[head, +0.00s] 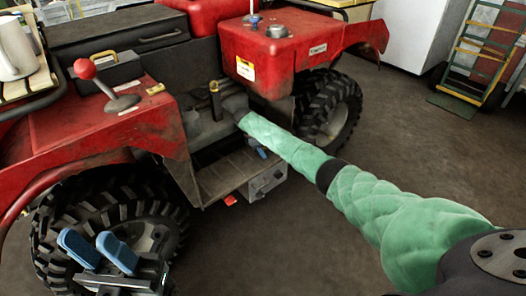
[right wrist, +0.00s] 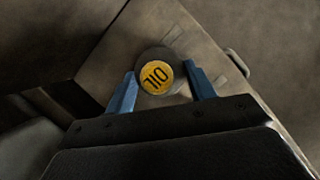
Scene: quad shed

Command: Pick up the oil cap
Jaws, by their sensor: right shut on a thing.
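The oil cap (right wrist: 157,77) is a dark round cap with a yellow top and black lettering in the right wrist view. My right gripper (right wrist: 161,72) has its blue fingers on either side of the cap, shut on it. A brownish panel shows behind it; whether the cap touches that is unclear. In the head view my right arm reaches to the red quad's footwell, with a blue finger (head: 262,153) just showing below the sleeve; the cap is hidden there. My left gripper (head: 98,250) is open and empty, in front of the quad's near wheel at lower left.
The red quad (head: 70,130) fills the left and middle, with a red-knobbed lever (head: 86,70) and a dark post with a yellow top (head: 214,88) near my right arm. A mug (head: 14,50) stands at the far left. A hand truck (head: 480,55) is at the back right. The floor at right is clear.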

